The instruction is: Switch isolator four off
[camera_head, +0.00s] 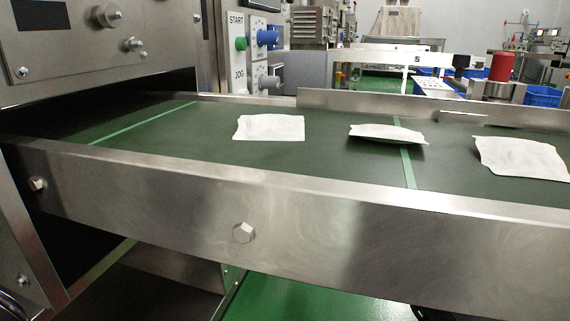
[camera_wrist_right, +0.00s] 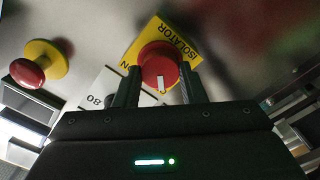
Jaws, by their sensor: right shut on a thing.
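In the right wrist view a red rotary knob (camera_wrist_right: 158,62) sits on a yellow plate (camera_wrist_right: 184,39) lettered ISOLATOR, which appears turned over in the picture. A white pointer mark on the knob runs roughly up and down in that picture. My right gripper (camera_wrist_right: 160,82) is shut on the knob, with one dark finger on either side of it. I cannot read an isolator number on the plate. Neither the isolator nor my right gripper shows in the head view, and my left gripper is in no view.
A red mushroom button (camera_wrist_right: 27,73) on a yellow base stands beside the isolator, near a white label (camera_wrist_right: 97,98). In the head view, white teabags (camera_head: 270,127) lie on a green conveyor belt (camera_head: 330,150) behind a steel side rail (camera_head: 300,225). A START/JOG panel (camera_head: 237,22) stands behind.

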